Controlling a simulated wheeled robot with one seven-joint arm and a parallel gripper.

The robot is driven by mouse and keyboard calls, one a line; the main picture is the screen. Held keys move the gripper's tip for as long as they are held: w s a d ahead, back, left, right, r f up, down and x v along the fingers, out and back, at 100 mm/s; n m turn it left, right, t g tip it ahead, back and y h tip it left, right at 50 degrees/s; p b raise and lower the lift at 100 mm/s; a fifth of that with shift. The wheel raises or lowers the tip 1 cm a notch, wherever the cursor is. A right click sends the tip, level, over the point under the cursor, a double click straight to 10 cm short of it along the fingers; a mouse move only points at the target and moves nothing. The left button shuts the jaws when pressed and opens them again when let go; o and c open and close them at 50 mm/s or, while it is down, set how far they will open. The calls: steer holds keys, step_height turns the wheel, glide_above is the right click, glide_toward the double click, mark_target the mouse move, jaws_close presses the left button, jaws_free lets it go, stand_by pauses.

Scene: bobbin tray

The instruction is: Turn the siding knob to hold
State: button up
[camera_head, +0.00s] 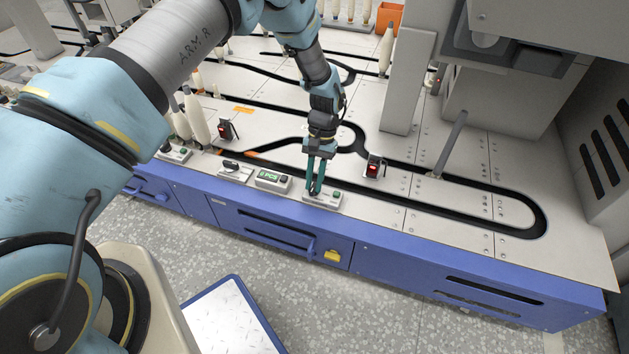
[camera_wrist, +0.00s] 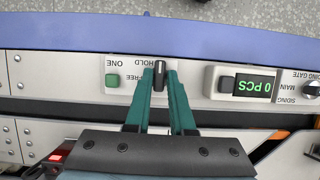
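The siding knob (camera_wrist: 159,77) is a small black bar knob on a light control plate, seen upside down in the wrist view. HOLD and FREE are printed beside it, partly covered by a finger. The bar lies up and down in that view; its pointing end is unclear. My gripper (camera_wrist: 160,73) has a green finger close on each side of the knob and looks shut on it. In the head view my gripper (camera_head: 314,190) points down at the plate (camera_head: 333,198), hiding the knob.
A green button (camera_wrist: 112,80) marked ONE sits beside the knob. A counter reading 0 PCS (camera_wrist: 254,86) and a SIDING GATE knob (camera_wrist: 311,88) are on the other side. A red-lit device (camera_head: 375,166) stands behind right. The blue front edge (camera_head: 330,225) is close.

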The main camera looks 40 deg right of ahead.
steer(key=o, duration=0.4)
steer(key=shift+c, duration=0.2)
steer(key=p+v, duration=0.1)
steer(key=v, duration=0.9)
steer(key=shift+d+r, duration=0.2)
steer(key=shift+r, duration=0.2)
steer(key=shift+w, duration=0.1)
